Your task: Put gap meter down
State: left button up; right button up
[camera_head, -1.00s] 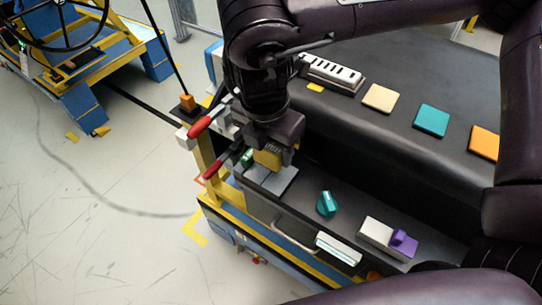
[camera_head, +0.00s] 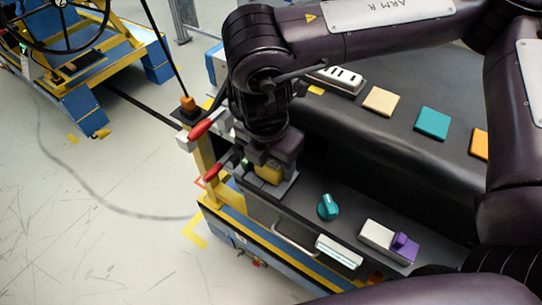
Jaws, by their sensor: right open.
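A small yellow block (camera_head: 268,174), which looks like the gap meter, is at the light grey pad (camera_head: 282,189) on the left end of the dark lower shelf. My right gripper (camera_head: 270,163) is directly over the block and largely hides its top. The gripper's jaws are open around or just above it; the fingertips are too small and dark to show contact. The block appears to rest on the pad, though its underside is hard to see. My left gripper is out of view.
Red-handled levers (camera_head: 200,129) stand close left of the gripper. A teal knob (camera_head: 328,207) and a white block with a purple part (camera_head: 391,241) are to the right on the shelf. Colored square tiles (camera_head: 432,123) lie on the upper dark surface.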

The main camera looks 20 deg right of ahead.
notch_tip(320, 180, up, 12)
jog(key=a, duration=0.1)
jog(key=shift+s, duration=0.45)
jog(key=shift+a, duration=0.1)
